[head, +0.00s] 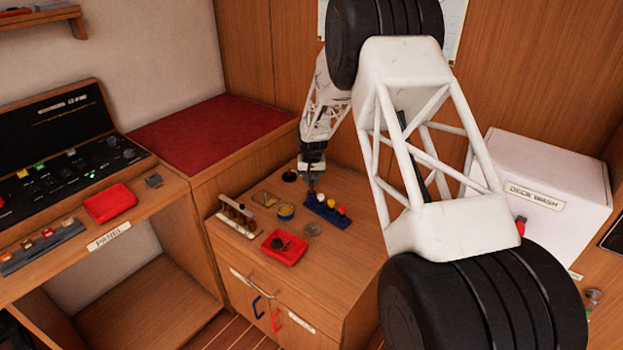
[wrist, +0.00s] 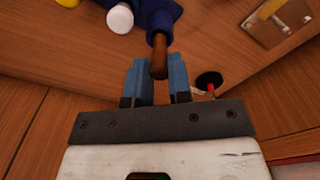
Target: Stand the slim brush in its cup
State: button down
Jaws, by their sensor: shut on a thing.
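The handle's far end meets a dark blue round part (wrist: 157,15). I cannot tell whether it is inside that part or only in front of it. The brush's bristles are not visible. The head view is too small to show the brush clearly.
A black disc (wrist: 209,80) lies right of my fingers. The cabinet's right side is clear.

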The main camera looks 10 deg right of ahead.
jog(key=shift+f, duration=0.55)
jog(key=c, duration=1)
grip_release()
jog(key=shift+o, duration=0.2)
jog(key=shift+r, duration=0.15)
jog(key=shift+r, duration=2.85)
jog(key=shift+r, duration=0.1)
notch_tip(320, 180, up, 8)
jog(key=shift+f, duration=0.2)
jog(key=shift+s, duration=0.1)
jog(key=shift+r, duration=0.1)
